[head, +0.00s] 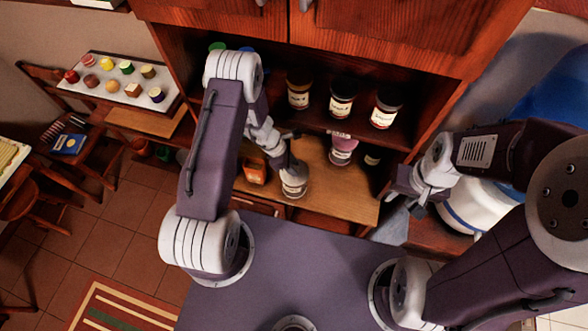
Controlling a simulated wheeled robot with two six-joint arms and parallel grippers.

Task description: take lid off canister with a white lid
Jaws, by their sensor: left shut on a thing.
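A canister with a pale label (294,188) stands on the wooden counter, below the upper shelf. Its top is whitish, but small and partly covered by my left gripper. My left gripper (281,152) reaches down from the upper left and is shut at the top of this canister, on what looks like its white lid. I cannot tell whether the lid is seated or raised. My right gripper (421,193) is off to the right, apart from the canister, in front of the cabinet's right side. Its fingers are too small to tell whether they are open.
Dark-lidded jars (341,98) stand on the shelf above. A pink-topped jar (343,150) stands behind and right of the canister, and an orange container (254,170) to its left. A white and blue rounded object (480,208) is at right. The counter's front right is clear.

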